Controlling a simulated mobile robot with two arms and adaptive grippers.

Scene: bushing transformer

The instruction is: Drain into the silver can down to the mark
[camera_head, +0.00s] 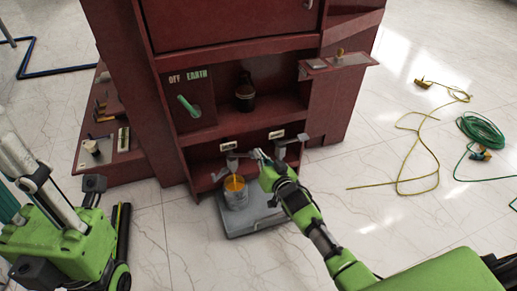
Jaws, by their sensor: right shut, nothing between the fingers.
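The silver can (236,196) stands upright on a flat grey tray (250,229) at the foot of the dark red cabinet. Orange-yellow liquid (235,183) shows at its open top. A grey tap (233,158) on the cabinet's lower bay hangs just above the can. A second grey tap (283,148) is to its right. My right gripper (261,156) is shut and empty between the two taps, up and to the right of the can. Whether it touches a tap handle is unclear. The mark and exact liquid level are too small to read.
The red cabinet (240,60) has a green handle (188,106) under OFF and EARTH labels, and a dark bottle (245,92) on a shelf. A side ledge (128,162) holds small items. A yellow cord (418,150) and a green hose coil (481,131) lie right on the tiled floor.

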